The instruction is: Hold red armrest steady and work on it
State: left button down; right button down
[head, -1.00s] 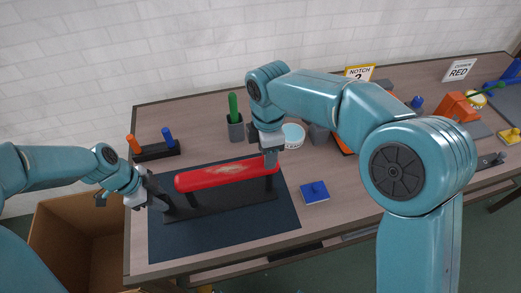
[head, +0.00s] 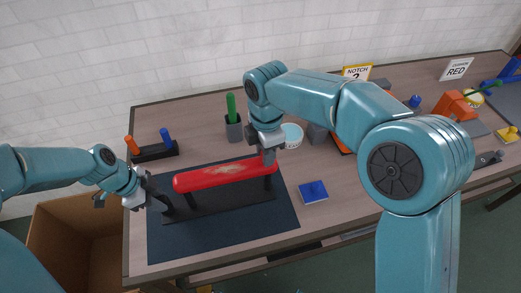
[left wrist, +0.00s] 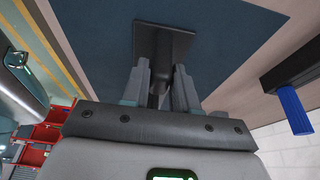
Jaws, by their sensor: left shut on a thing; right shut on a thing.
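The red armrest (head: 225,173), with a pale worn patch on top, lies along a black stand (head: 235,198) on the dark mat (head: 225,235). My left gripper (head: 146,193) is at the stand's left end. The left wrist view shows its fingers (left wrist: 160,85) shut around a dark upright post (left wrist: 156,72) below a dark square plate (left wrist: 163,42). My right gripper (head: 267,154) points down at the armrest's right end, shut on it as far as I can tell. The fingertips are small and partly hide the contact.
An open cardboard box (head: 75,235) stands at the table's left edge.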

jog(key=m, duration=0.6)
jog(key=shift+m, duration=0.3)
jog(key=m, duration=0.3)
jog(key=c, duration=1.2)
grip_release()
jog(key=m, duration=0.2)
jog(key=shift+m, duration=0.4)
jog(key=shift+c, duration=0.2)
jog(key=o, duration=0.5)
pick_arm(q)
jog(key=c, duration=0.8)
grip_release()
pick_arm(e)
notch_tip(320, 180, up, 12)
